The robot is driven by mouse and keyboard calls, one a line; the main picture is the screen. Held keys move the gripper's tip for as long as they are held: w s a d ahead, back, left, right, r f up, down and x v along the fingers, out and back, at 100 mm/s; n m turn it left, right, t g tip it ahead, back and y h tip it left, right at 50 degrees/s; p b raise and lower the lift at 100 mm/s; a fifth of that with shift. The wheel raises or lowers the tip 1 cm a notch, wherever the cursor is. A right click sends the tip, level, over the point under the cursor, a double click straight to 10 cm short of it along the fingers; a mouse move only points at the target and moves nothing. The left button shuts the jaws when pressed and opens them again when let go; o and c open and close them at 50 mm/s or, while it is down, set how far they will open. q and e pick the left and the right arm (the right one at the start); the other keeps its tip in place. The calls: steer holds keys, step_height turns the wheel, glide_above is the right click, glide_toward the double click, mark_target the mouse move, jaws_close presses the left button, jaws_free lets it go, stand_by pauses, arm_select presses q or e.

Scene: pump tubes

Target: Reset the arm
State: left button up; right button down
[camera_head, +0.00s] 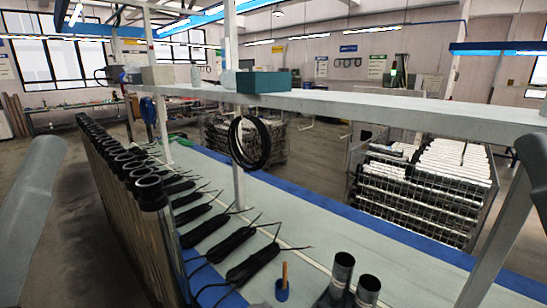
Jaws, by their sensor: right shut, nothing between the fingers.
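My left arm (28,215) shows as a grey link at the left edge. My right arm (535,170) shows only as a dark grey piece at the right edge. No fingers of either gripper can be made out. A long row of upright dark tubes with round black tops (152,190) runs from the front middle to the far left. Two short metal cylinders (342,270) stand upright together at the bottom of the picture, with dark open tops.
Several bundles of black cable (252,255) lie on the pale bench (300,240). A blue cup (281,291) holds a brown stick. A black hose coil (250,142) hangs below the shelf (400,105). A teal box (264,82) rests on it. Wire racks (420,195) stand behind.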

step_height(320, 180, up, 37)
steer(key=p, duration=3.3)
